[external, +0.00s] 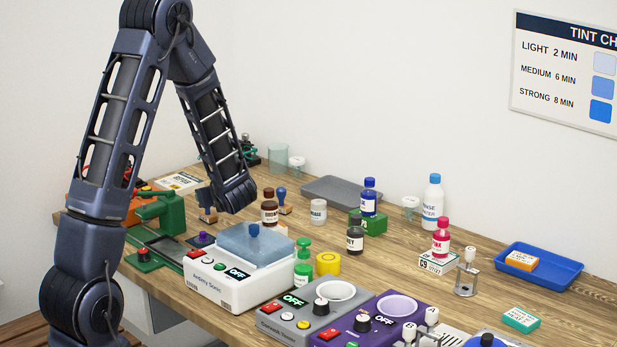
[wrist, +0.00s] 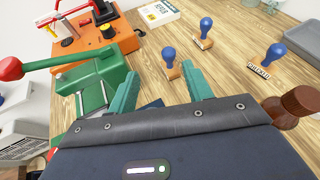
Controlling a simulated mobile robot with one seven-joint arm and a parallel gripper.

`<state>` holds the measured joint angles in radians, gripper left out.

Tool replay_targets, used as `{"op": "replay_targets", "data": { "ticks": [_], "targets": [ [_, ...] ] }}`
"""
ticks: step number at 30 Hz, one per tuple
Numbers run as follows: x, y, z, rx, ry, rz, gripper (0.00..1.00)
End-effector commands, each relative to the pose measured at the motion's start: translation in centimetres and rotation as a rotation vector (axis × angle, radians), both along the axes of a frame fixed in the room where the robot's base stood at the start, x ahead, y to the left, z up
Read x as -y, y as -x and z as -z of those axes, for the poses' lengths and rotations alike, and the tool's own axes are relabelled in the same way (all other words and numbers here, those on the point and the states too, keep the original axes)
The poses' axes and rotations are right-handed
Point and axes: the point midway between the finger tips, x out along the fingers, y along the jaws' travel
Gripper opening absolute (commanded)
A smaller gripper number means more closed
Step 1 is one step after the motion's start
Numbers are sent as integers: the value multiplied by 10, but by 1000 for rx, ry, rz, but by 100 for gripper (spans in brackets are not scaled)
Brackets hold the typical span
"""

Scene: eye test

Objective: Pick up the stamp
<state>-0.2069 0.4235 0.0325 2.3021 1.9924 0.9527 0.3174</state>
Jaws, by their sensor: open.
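My gripper (wrist: 160,71) is open, with its two teal fingers apart, in the wrist view. A stamp with a blue handle and wooden base (wrist: 169,58) shows between and just beyond the fingertips; I cannot tell whether it touches them. Two more blue-handled stamps stand on the table: one farther back (wrist: 205,28) and one to the right, with a lettered base (wrist: 272,57). In the external view, my wrist hangs low over the table's far left, its fingers hidden. One stamp (external: 282,198) stands right of it; a wooden base (external: 207,214) shows at its left.
A green press with a red-knobbed lever (wrist: 88,72) and an orange machine (wrist: 85,45) stand left. A brown bottle (wrist: 301,99) is close on the right. A grey tray (external: 340,190) lies behind. Bare wood surrounds the stamps.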

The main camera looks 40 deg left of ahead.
Motion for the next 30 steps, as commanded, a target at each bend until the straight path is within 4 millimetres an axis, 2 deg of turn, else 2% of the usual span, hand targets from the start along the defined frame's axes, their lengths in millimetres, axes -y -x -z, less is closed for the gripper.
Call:
{"op": "replay_targets", "data": {
  "ticks": [1,6,11,19,30],
  "targets": [
    [-2,-5,10,-25,-10,26,50],
    [-3,-14,26,-68,-32,84,50],
    [-10,-18,31,-75,-36,92,50],
    [-41,-33,45,-75,-35,91,50],
    [-66,-42,53,-74,-35,90,50]
  ]
}}
